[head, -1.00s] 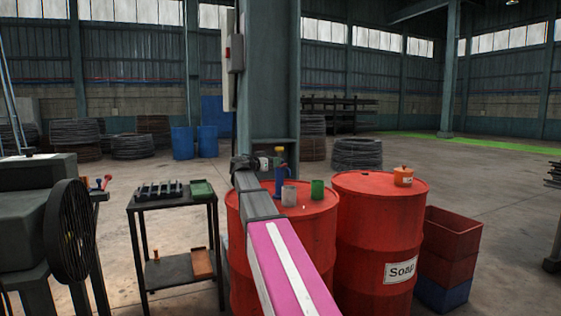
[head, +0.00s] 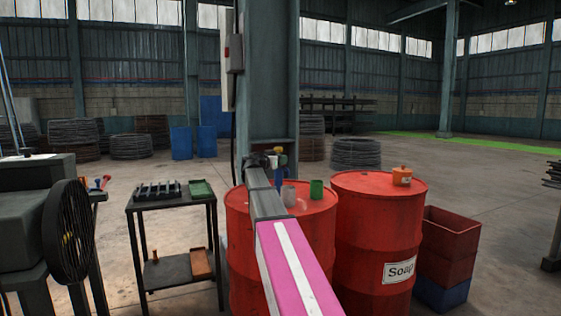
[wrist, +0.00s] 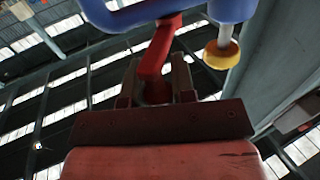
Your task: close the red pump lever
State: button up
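The pump (head: 281,172) stands on the left red drum, with a blue body and a yellow top, partly hidden behind my gripper. In the wrist view its blue body (wrist: 200,10) crosses the top, with a yellow-ended part (wrist: 221,54) hanging at the right. The red pump lever (wrist: 160,48) runs down from the blue body. My gripper (head: 266,160) is at the pump in the head view. In the wrist view the fingers of my gripper (wrist: 156,80) stand on both sides of the lever's end, which fills the narrow gap between them.
A grey cup (head: 289,195) and a green cup (head: 316,189) stand close by on the left drum (head: 318,235). The right drum (head: 375,250) carries an orange pot (head: 402,176). A steel column (head: 268,80) rises behind. A black cart (head: 150,203) stands left.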

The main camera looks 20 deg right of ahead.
jog(key=shift+w+g, duration=0.15)
jog(key=shift+g, duration=0.15)
jog(key=shift+w+a+m+g+h, duration=0.2)
jog(key=shift+w+m+g, duration=0.15)
jog(key=shift+m+g, duration=1.15)
jog(key=shift+w+a+m+g+h, duration=0.25)
jog(key=shift+m+g, duration=0.65)
jog(key=shift+g, duration=1.15)
jog(key=shift+w+a+m+g+h, duration=0.15)
jog(key=shift+w+m+g, duration=0.25)
jog(key=shift+m+g, duration=1.1)
jog(key=shift+g, duration=0.55)
jog(key=o, duration=0.9)
jog(key=v, duration=1)
jog(key=shift+w+a, duration=0.1)
jog(key=shift+a, duration=0.25)
